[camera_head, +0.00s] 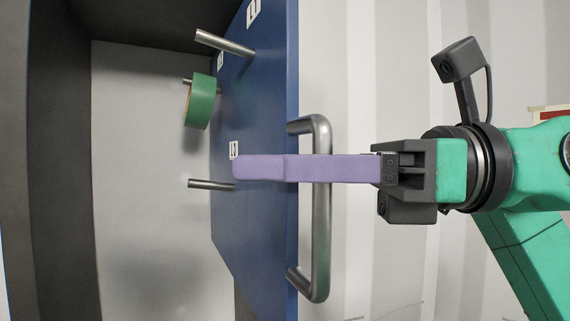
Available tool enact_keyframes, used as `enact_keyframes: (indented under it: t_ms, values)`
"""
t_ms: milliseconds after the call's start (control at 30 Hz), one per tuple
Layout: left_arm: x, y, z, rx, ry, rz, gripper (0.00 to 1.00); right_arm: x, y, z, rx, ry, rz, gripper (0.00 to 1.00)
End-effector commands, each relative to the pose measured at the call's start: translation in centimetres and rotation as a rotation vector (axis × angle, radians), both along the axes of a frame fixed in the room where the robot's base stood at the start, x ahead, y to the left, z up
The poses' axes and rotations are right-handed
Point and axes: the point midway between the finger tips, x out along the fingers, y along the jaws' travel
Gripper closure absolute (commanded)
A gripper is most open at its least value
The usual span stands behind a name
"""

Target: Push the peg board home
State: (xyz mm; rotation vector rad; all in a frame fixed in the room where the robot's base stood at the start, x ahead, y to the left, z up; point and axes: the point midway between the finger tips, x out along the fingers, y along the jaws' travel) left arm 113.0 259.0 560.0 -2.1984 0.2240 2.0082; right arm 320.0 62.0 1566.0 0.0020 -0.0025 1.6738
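The blue peg board (262,225) stands on edge, partly out of a dark cabinet. A metal bar handle (322,235) is fixed to its right edge. My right gripper (240,167) comes in from the right, with a long purple finger lying across the handle's middle and over the board's face. Only one finger shows clearly, so I cannot tell whether it is open or shut, or whether it touches the handle. My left gripper is not in view.
Metal pegs stick out from the board, at the upper left (225,44) and lower left (208,184). A green tape roll (202,102) hangs on another. The cabinet's dark side wall (60,160) is at left, with open space between it and the board.

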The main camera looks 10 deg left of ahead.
Motion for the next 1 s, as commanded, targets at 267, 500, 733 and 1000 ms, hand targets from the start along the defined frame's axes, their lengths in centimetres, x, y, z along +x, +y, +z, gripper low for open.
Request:
enact_keyframes:
  t_ms: [267, 500, 733, 1000]
  values:
    - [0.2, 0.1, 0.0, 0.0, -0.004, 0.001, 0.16, 0.0, 0.0, -0.1, -0.003, 0.001, -0.001, 0.5]
    - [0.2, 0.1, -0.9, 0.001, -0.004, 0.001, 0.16, 0.3, -1.5, -0.4, -0.002, 0.0, -0.004, 0.5]
    - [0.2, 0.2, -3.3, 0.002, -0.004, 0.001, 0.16, 0.9, -8.0, -0.6, 0.0, 0.0, -0.007, 0.5]
    - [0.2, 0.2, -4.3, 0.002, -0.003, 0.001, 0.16, 1.4, -13.9, -0.2, -0.002, -0.001, -0.002, 0.5]
